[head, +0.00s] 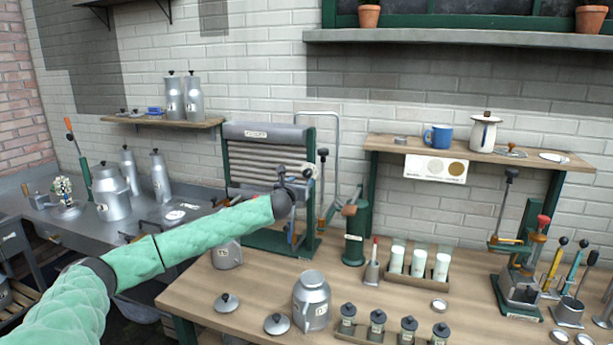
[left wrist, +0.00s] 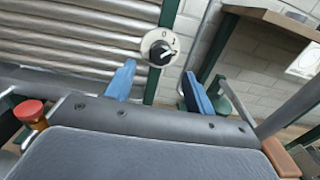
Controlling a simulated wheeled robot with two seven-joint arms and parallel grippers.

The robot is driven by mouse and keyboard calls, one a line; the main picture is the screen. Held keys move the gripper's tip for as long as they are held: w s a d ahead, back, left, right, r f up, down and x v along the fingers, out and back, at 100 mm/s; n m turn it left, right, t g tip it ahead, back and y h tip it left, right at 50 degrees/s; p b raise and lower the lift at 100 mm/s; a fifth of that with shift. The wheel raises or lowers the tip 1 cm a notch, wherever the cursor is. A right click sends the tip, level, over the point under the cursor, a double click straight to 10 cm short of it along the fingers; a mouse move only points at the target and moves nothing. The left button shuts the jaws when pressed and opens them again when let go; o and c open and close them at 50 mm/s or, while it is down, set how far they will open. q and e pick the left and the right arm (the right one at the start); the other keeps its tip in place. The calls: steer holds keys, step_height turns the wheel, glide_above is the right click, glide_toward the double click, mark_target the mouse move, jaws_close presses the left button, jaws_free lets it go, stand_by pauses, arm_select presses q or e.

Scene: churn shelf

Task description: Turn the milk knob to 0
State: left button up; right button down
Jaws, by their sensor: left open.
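The milk knob (left wrist: 160,52) is a black round knob with a white pointer line on a pale dial marked 0 and 1, in the left wrist view. It sits on the green post beside the grey ribbed panel (left wrist: 75,42). The pointer line lies slanted, its upper end toward the 1 side. My left gripper (left wrist: 160,88) is open, its two blue fingers apart on either side below the knob, with nothing between them. In the head view the gripper (head: 300,180) is in front of the ribbed panel's right post, and the knob is hard to make out.
Below stands a wooden table with a milk can (head: 311,300), loose lids and a rack of dark jars (head: 377,325). A green cylinder (head: 354,235) stands right of the panel.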

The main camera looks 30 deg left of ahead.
mark_target(307, 175)
arm_select(q)
steer(key=p+x, duration=0.1)
steer(key=x, duration=0.3)
steer(key=shift+w+a+r+p, duration=0.1)
steer(key=shift+w+r+p, duration=0.05)
steer(key=shift+w+p, duration=0.2)
steer(key=shift+x, duration=1)
arm_select(e)
steer(key=shift+s+d+f, duration=0.25)
steer(key=shift+d+f, duration=0.05)
steer(key=shift+f, duration=0.6)
steer(key=shift+s+d+f, duration=0.25)
steer(key=shift+s+f, duration=0.05)
steer(key=shift+f, duration=0.6)
steer(key=shift+s+d+f, duration=0.25)
steer(key=shift+d+f, duration=0.05)
steer(key=shift+f, duration=0.6)
arm_select(q)
steer(key=shift+c, duration=0.2)
steer(key=c, duration=0.9)
arm_select(e)
steer(key=shift+d, duration=0.1)
